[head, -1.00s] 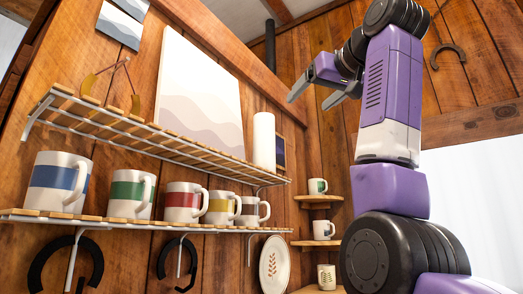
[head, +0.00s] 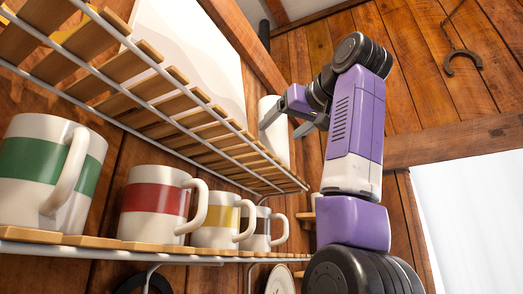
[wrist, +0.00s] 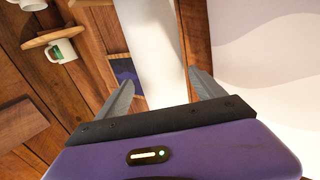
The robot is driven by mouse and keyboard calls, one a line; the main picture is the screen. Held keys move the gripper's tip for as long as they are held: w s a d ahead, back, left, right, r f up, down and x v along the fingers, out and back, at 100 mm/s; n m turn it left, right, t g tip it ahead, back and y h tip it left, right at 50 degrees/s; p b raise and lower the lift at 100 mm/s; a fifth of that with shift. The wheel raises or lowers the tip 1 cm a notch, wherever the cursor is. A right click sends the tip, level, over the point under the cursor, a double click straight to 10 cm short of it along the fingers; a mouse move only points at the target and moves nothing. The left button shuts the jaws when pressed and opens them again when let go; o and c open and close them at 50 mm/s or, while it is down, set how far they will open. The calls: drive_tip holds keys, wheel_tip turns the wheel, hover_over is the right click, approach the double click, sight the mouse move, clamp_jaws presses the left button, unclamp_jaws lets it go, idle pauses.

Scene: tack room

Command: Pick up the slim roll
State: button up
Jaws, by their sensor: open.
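The slim roll (head: 273,130) is a plain white upright cylinder at the far end of the upper slatted shelf. My gripper (head: 270,124) is in front of it in the head view, partly covering it, with its fingers pointing left. In the wrist view the white roll (wrist: 157,50) passes between the two spread grey fingers of my gripper (wrist: 161,88). The jaws are open. I cannot tell whether either finger touches the roll. Its lower end is hidden by the shelf in the head view.
The upper shelf (head: 160,98) has a white wire edge. Mugs with green (head: 50,172), red (head: 158,202), yellow (head: 218,224) and dark bands stand on the lower shelf (head: 110,248). A pale wave picture (head: 190,45) leans behind the upper shelf.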

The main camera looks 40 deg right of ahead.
drive_tip(key=p+x, duration=0.4)
drive_tip(key=x, duration=0.4)
drive_tip(key=shift+w, duration=0.2)
drive_tip(key=shift+c, duration=0.2)
drive_tip(key=shift+a, duration=0.1)
drive_tip(key=c, duration=1.1)
